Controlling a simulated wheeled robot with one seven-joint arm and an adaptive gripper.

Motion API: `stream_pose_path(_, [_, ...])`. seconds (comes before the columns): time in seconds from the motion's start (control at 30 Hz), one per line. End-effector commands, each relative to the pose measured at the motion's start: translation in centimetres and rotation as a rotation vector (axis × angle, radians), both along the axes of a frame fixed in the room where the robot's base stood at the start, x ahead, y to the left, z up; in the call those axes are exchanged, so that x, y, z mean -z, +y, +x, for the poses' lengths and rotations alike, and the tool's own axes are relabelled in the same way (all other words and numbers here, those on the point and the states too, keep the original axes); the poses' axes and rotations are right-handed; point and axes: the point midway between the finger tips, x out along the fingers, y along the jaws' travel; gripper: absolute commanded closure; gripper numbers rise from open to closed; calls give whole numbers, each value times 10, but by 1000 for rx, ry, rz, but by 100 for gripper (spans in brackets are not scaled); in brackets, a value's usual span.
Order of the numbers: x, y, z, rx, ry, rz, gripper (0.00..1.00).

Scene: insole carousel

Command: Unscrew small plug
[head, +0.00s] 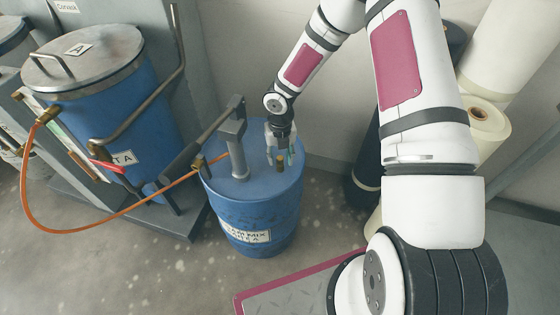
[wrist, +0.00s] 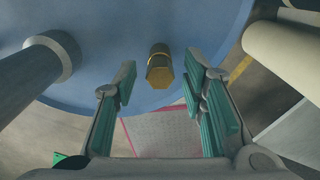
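The small plug (wrist: 159,66) is a brass hex-shaped piece standing up from the blue drum lid (wrist: 120,20). In the head view the plug (head: 280,160) sits on the right part of the lid, close to my gripper (head: 280,157). In the wrist view my gripper (wrist: 162,100) is open, with green-padded fingers spread apart. The plug shows beyond the fingertips, roughly centred between them, and nothing is held. I cannot tell the exact height of the fingers above the lid.
A grey hand pump (head: 238,145) stands on the drum (head: 262,215), left of the plug. An orange hose (head: 120,228) runs from it to a larger blue tank (head: 125,110). Pale rolls (head: 490,122) stand at the right.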

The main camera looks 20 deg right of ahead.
Motion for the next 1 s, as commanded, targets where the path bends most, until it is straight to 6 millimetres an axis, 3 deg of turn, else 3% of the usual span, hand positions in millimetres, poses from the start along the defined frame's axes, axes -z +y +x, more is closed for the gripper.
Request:
stream_pose_path(0.3, [0,0,0,416,-1,-2,62])
stream_pose_path(0.53, [0,0,0,557,0,-1,62])
stream_pose_path(0.8, [0,1,1,942,-1,0,62])
stream_pose_path(1.0, [0,0,0,1066,0,0,62])
